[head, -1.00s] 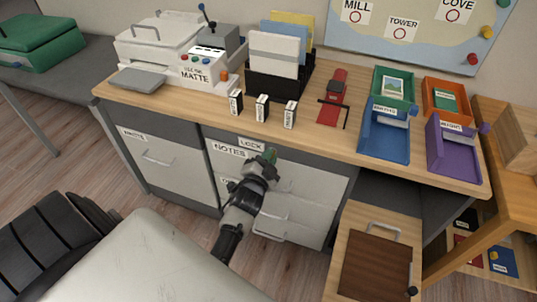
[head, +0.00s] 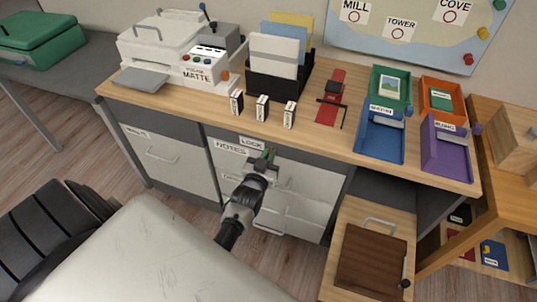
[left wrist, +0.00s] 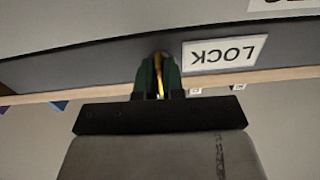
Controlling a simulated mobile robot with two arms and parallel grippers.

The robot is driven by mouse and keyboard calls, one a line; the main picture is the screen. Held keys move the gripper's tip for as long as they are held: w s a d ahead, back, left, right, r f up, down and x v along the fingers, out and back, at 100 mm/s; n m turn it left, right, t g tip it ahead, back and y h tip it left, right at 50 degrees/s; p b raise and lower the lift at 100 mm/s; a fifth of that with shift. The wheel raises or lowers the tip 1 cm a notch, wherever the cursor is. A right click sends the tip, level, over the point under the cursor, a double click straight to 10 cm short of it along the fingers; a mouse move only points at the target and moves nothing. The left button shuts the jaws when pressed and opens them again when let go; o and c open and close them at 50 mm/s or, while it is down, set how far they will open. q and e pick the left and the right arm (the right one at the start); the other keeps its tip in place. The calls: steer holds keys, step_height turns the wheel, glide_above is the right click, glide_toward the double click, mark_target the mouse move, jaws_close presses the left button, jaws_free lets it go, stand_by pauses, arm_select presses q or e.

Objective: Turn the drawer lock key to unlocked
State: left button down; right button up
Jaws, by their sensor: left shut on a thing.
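My left gripper (head: 264,159) is at the upper front of the grey-white drawer unit (head: 310,172), just below the LOCK label (head: 251,143). In the left wrist view its green fingers (left wrist: 158,80) are shut on a thin brass-coloured key (left wrist: 160,86) beside the upside-down LOCK label (left wrist: 225,53). The keyhole and most of the key are hidden by the fingers. The key's exact angle cannot be told. A NOTES label (head: 230,149) is on the drawer front, which looks closed. My right gripper is not in view.
The desk top (head: 195,103) overhangs the drawers. It carries a printer (head: 165,45), a file rack (head: 275,83), small labelled blocks (head: 262,107), a red device (head: 331,98) and coloured trays (head: 383,135). A wooden cabinet (head: 375,215) stands at the lower right.

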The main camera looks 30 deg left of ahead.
arm_select(q)
steer(key=shift+n, duration=0.4)
steer(key=c, duration=1.2)
jaws_free()
steer(key=shift+c, duration=0.2)
steer(key=v, duration=1.1)
steer(key=shift+p, duration=0.3)
steer(key=shift+w+a+f, duration=0.1)
